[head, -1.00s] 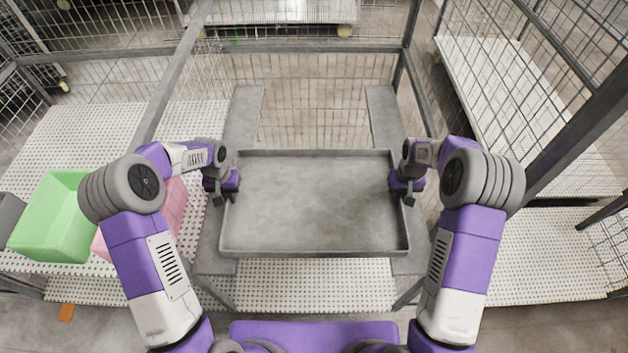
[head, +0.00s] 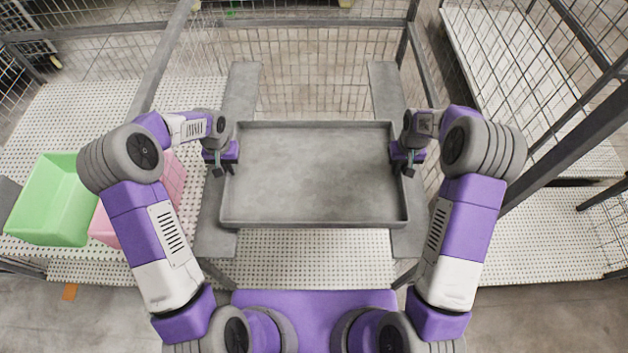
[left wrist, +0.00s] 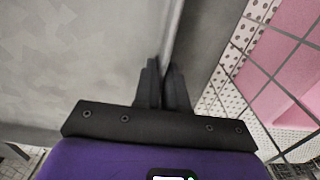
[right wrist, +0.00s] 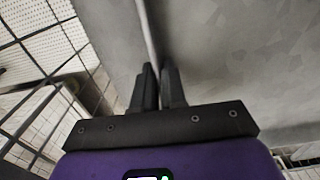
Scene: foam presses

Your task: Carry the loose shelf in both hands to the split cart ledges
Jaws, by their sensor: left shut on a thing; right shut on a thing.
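The loose shelf (head: 314,175) is a grey metal tray with a low raised rim, roughly level in front of me. My left gripper (head: 222,170) is shut on its left rim, and the left wrist view shows the fingers (left wrist: 163,85) pinching that rim. My right gripper (head: 407,168) is shut on its right rim, with the fingers (right wrist: 158,85) on either side of it in the right wrist view. The left ledge (head: 240,95) and right ledge (head: 385,90) are grey strips with a gap between them. The shelf spans the gap and overlaps both ledges in view; whether it touches them I cannot tell.
A green bin (head: 50,205) and a pink bin (head: 170,195) stand at the left on a white perforated shelf (head: 80,120). Another perforated deck (head: 315,255) lies below the gap. Mesh walls (head: 320,80) and posts surround the cart. A white rack (head: 520,90) stands at the right.

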